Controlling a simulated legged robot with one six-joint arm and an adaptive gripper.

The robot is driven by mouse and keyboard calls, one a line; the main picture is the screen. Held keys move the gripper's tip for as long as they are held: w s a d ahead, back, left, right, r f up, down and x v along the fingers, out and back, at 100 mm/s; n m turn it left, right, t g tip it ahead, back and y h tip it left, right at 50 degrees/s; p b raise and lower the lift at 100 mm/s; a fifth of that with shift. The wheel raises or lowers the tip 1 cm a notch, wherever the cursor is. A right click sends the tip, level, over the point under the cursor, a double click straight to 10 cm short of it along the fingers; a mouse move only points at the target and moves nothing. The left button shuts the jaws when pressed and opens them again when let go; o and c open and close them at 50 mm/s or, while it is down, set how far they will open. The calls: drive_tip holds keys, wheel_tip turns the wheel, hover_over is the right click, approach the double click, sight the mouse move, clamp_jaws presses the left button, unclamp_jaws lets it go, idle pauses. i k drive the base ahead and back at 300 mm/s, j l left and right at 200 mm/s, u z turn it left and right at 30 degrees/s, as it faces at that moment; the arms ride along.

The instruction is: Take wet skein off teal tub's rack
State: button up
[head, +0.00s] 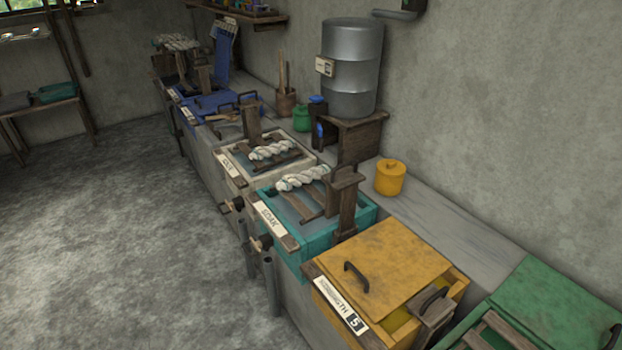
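The teal tub (318,243) stands in the middle of the row, with a label reading "SOAK" on its front left. A wooden rack (305,203) lies across its top, beside a dark upright wooden piece with a handle. A pale twisted skein (302,178) rests on the far end of this rack, partly over the neighbouring tub's edge. Whether it is wet cannot be told. A second pale skein (272,150) lies on the rack of the white tub (237,168) just beyond. My gripper is not in view.
A yellow lidded tub (395,262) and a green lidded tub (565,300) stand nearer. A blue tub (205,108) is farther back. A yellow jar (390,177) and a metal drum (352,65) stand along the wall side. The floor (120,240) at left is clear.

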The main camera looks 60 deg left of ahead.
sight(286, 184)
drive_tip(key=k+l+u, duration=0.15)
drive_tip(key=u, duration=0.15)
drive_tip(key=k+l+u, duration=0.1)
drive_tip(key=k+u, duration=0.2)
drive_tip(key=u, duration=1.35)
drive_tip(key=i+j+z, duration=0.1)
drive_tip(key=i+j, duration=0.2)
drive_tip(key=i+j+z, duration=0.1)
drive_tip(key=i+j, duration=0.25)
drive_tip(key=i+j+z, duration=0.1)
drive_tip(key=i+j, duration=0.2)
drive_tip(key=i+j+z, duration=0.1)
drive_tip(key=i+j, duration=0.2)
drive_tip(key=j, duration=0.15)
drive_tip(key=i+j+z, duration=0.1)
drive_tip(key=i+j, duration=0.15)
drive_tip(key=j, duration=0.15)
drive_tip(key=i+j+z, duration=0.1)
drive_tip(key=i+j, duration=0.15)
drive_tip(key=j, duration=0.15)
drive_tip(key=i+j+z, duration=0.1)
drive_tip(key=i+j, duration=0.15)
drive_tip(key=j, duration=0.2)
drive_tip(key=i+j+z, duration=0.1)
drive_tip(key=i+j, duration=0.15)
drive_tip(key=j, duration=0.2)
